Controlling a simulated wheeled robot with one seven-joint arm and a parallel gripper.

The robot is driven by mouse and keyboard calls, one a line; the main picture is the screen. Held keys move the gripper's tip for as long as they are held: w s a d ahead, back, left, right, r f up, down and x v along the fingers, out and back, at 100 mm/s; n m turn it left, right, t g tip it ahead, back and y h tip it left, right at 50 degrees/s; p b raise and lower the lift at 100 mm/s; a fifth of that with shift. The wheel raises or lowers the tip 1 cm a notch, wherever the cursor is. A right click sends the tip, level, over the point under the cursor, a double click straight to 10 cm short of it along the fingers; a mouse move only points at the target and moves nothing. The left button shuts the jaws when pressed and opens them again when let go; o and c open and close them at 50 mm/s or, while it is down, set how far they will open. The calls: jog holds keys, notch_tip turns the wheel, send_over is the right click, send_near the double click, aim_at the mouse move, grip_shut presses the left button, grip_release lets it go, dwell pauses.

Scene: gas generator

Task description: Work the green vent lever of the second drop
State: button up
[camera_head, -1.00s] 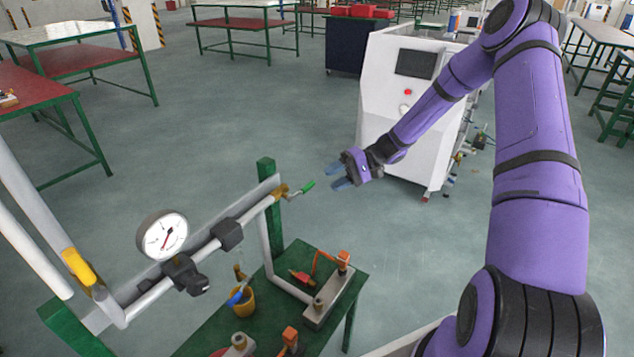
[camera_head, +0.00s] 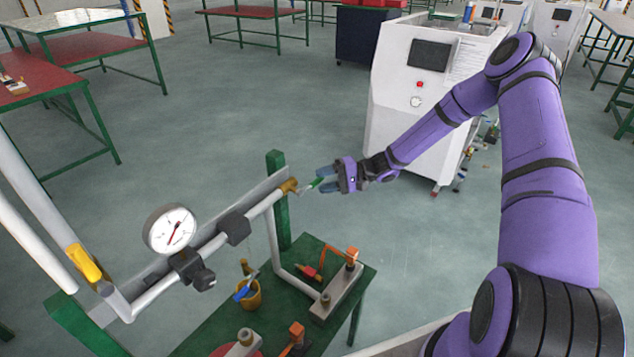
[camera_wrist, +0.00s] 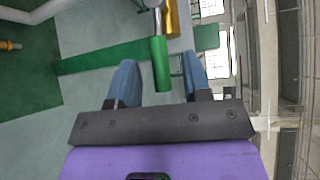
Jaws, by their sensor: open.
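The green vent lever (camera_head: 315,183) sticks out from the brass valve (camera_head: 289,187) at the far right end of the grey pipe. My gripper (camera_head: 325,179) is at the lever, its blue fingers on either side of the green handle as far as the head view shows. In the wrist view the green lever (camera_wrist: 160,64) lies between the two blue fingers of my open gripper (camera_wrist: 158,80), with a gap on each side. The brass valve body (camera_wrist: 171,18) shows above it. I cannot see the fingers touching the lever.
A pressure gauge (camera_head: 171,230) and a yellow-handled lever (camera_head: 83,262) are on the pipework at left. A green post (camera_head: 277,200) stands behind the valve. A white machine (camera_head: 425,110) stands behind my arm.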

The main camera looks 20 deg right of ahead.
jog(key=shift+w+a+f, duration=0.15)
jog(key=shift+a, duration=1)
grip_shut()
